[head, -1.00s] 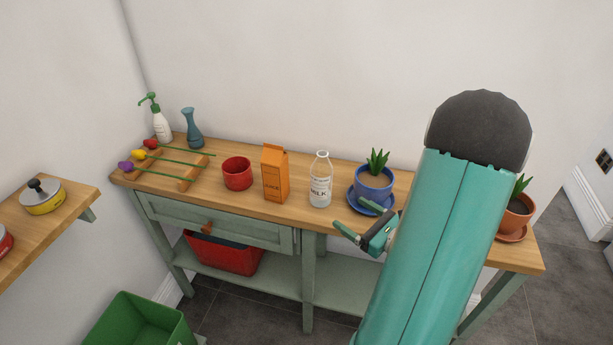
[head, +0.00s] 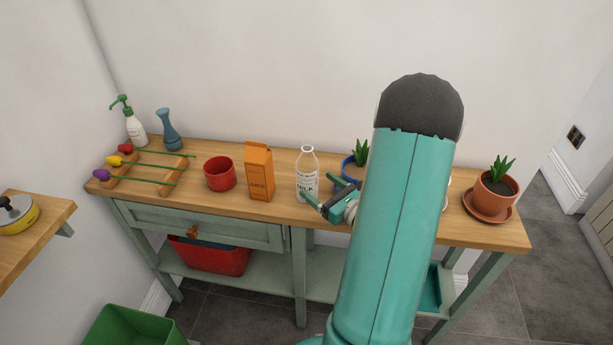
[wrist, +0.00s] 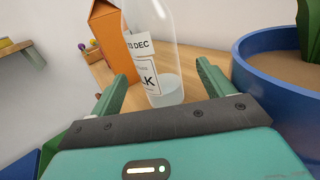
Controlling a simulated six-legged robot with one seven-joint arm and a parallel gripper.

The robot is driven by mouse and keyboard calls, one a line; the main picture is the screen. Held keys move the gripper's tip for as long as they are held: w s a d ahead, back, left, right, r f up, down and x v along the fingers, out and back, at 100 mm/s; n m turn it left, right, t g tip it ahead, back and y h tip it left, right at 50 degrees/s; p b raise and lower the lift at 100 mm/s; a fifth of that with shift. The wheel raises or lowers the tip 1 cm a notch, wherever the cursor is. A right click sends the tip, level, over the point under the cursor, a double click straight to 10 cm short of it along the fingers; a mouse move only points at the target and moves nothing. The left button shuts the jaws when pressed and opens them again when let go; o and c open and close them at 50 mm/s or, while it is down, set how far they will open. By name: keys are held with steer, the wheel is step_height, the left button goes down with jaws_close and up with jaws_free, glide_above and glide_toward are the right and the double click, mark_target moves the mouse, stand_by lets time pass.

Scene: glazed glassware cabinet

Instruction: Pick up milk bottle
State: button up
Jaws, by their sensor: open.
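The milk bottle (head: 307,169) is clear glass with a white label and stands upright on the wooden tabletop, right of the orange juice carton (head: 259,172). My gripper (head: 322,191) is open, just in front and to the right of the bottle in the head view. In the wrist view the bottle (wrist: 152,55) rises ahead between my two spread fingers (wrist: 160,82), with its top cut off by the frame. I cannot tell whether the fingertips reach past its sides. Nothing is held.
A blue plant pot (wrist: 278,88) stands close to my right finger in the wrist view. In the head view a red pot (head: 219,174) is left of the carton, and a terracotta plant pot (head: 495,192) is at the right end. My arm hides part of the tabletop.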

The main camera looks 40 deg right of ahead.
mark_target(307, 177)
steer(key=w, duration=0.5)
steer(key=shift+w+a, duration=0.2)
steer(key=shift+w, duration=0.05)
steer(key=c, duration=1.5)
steer(key=shift+r, duration=0.15)
steer(key=shift+c, duration=0.4)
steer(key=shift+r, duration=0.1)
